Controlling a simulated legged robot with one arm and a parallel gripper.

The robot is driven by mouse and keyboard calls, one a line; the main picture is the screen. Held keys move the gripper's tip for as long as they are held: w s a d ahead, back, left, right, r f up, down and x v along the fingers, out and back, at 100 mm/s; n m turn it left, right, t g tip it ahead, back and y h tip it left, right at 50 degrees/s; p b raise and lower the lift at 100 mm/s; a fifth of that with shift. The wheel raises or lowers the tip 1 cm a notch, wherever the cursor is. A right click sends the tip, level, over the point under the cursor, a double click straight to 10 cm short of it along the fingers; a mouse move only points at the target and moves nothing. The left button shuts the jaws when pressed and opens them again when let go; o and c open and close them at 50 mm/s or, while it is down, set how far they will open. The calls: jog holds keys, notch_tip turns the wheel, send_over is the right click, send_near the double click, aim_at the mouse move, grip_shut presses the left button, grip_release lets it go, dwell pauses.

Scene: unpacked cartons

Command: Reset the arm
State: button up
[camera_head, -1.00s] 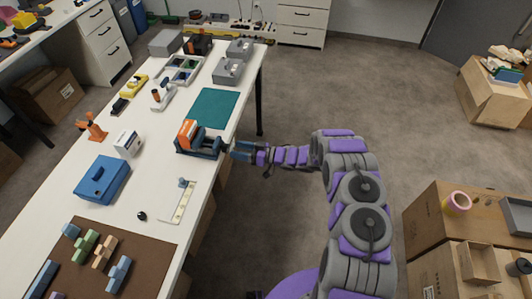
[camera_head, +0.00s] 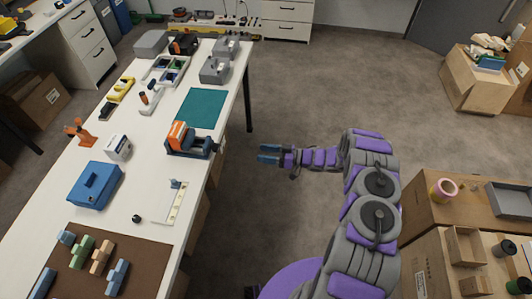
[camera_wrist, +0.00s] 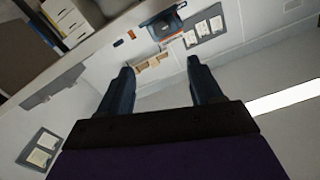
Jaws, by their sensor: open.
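My gripper (camera_head: 268,153) is open and empty, with two blue fingers apart. In the head view it is in the air past the right edge of the white table (camera_head: 50,208), to the right of an orange and dark blue device (camera_head: 186,141). My arm reaches in from the lower right with its forearm pointing left. In the wrist view the two dark fingers of my gripper (camera_wrist: 161,85) point up the picture with clear space between them.
On the table are a blue box (camera_head: 96,187), a teal mat (camera_head: 201,108), grey boxes (camera_head: 215,68) and a brown board (camera_head: 75,270) with blocks. Cartons (camera_head: 425,225) stand at the right. Floor between table and cartons is open.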

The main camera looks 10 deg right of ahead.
dwell(0.3)
jog(key=w+d+r+m+t+h, duration=0.3)
jog(key=w+d+r+t+h, duration=0.2)
jog(key=w+d+r+h, duration=0.75)
jog(key=s+d+r+m+h, duration=0.3)
jog(key=d+r+h, duration=0.15)
jog(key=r, duration=0.65)
jog(key=s+r+m+g+h, duration=0.2)
jog(key=s+r, duration=0.1)
jog(key=s, duration=0.4)
jog(key=s+r+m+g+h, duration=0.1)
jog(key=s+r+g+h, duration=0.15)
jog(key=s, duration=0.45)
jog(key=s+a+r+g+y, duration=0.1)
jog(key=s+a, duration=0.4)
jog(key=s, duration=0.8)
jog(key=s+a+r+m+g+y, duration=0.1)
jog(key=s+a+g, duration=0.3)
jog(key=s, duration=0.9)
jog(key=s+a+g+y, duration=0.2)
jog(key=s+a, duration=0.4)
jog(key=s, duration=0.7)
jog(key=shift+s+a+r+m+g, duration=0.2)
jog(key=shift+s+r+m+g, duration=0.15)
jog(key=shift+g, duration=0.4)
jog(key=shift+w+y, duration=0.1)
jog(key=shift+y, duration=0.15)
